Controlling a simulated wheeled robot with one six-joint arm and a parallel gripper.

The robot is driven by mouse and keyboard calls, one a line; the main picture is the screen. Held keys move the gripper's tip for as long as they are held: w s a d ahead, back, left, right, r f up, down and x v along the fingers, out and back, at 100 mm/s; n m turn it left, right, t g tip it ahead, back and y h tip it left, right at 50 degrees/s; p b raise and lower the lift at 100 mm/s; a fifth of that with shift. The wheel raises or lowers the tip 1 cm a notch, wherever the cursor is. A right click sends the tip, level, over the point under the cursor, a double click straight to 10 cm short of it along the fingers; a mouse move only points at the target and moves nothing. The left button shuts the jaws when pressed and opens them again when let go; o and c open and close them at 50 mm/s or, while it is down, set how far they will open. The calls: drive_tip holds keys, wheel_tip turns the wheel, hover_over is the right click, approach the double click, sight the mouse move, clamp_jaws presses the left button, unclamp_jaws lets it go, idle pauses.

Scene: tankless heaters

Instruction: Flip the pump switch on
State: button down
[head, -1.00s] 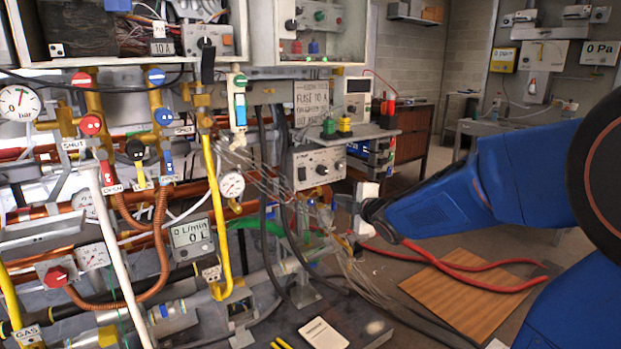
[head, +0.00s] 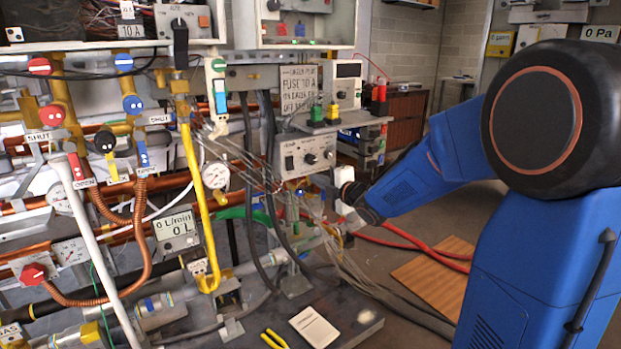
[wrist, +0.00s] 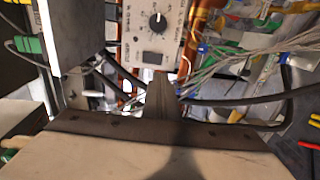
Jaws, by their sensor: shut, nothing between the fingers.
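The pump control box (head: 305,155) is a grey-white panel with a black round knob (head: 311,158) and a small dark switch (head: 289,162). In the wrist view the box (wrist: 178,42) is at top centre, with the knob (wrist: 158,22) above the dark rocker switch (wrist: 154,57). My gripper (wrist: 160,76) is shut and empty, its tips just below the switch in that view. I cannot tell whether they touch the panel. In the head view my gripper (head: 318,180) is at the box's lower right, partly lost among wires. The switch's position is too small to read.
Loose grey wires (wrist: 225,75) hang close beside the gripper. A shelf (head: 345,123) with green and yellow terminals juts out above the box. A yellow pipe (head: 197,200) and black hoses stand to the left. Red hoses (head: 420,245) lie behind my arm.

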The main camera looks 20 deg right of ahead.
sight(291, 169)
drive_tip(key=x, duration=1.2)
drive_tip(key=shift+w+a+f, duration=0.1)
drive_tip(key=shift+w+f, duration=0.05)
drive_tip(key=shift+w, duration=0.15)
drive_tip(key=shift+w, duration=0.1)
